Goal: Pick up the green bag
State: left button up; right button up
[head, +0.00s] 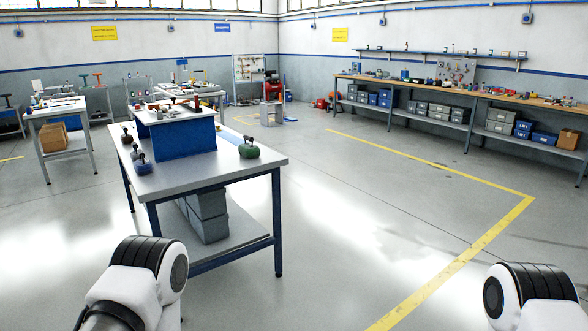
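A small dark green bag (249,152) with a dark upright handle sits on the grey tabletop of the near table (215,176), close to its right edge and to the right of a blue block. My two arms show only as white and black links at the bottom left and bottom right. Both grippers are out of the view, and nothing touches the green bag.
A blue bag (143,165) and a dark reddish bag (127,137) stand on the table's left side. A blue box-like stand (185,140) fills its middle. Grey boxes (208,213) sit on the lower shelf. Open floor (350,220) lies to the right, before a long workbench (450,91).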

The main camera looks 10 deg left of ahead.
aim_at(247, 149)
jog(key=i+j+u, duration=0.15)
jog(key=i, duration=0.45)
jog(key=i+j+u, duration=0.15)
jog(key=i, duration=0.5)
jog(key=i+u, duration=0.15)
jog(key=i, duration=0.45)
jog(key=i+l+u, duration=0.15)
jog(key=i, duration=0.5)
jog(key=i+u, duration=0.2)
jog(key=i, duration=0.4)
jog(key=i+l+u, duration=0.15)
jog(key=i+l, duration=0.15)
jog(key=i, duration=0.3)
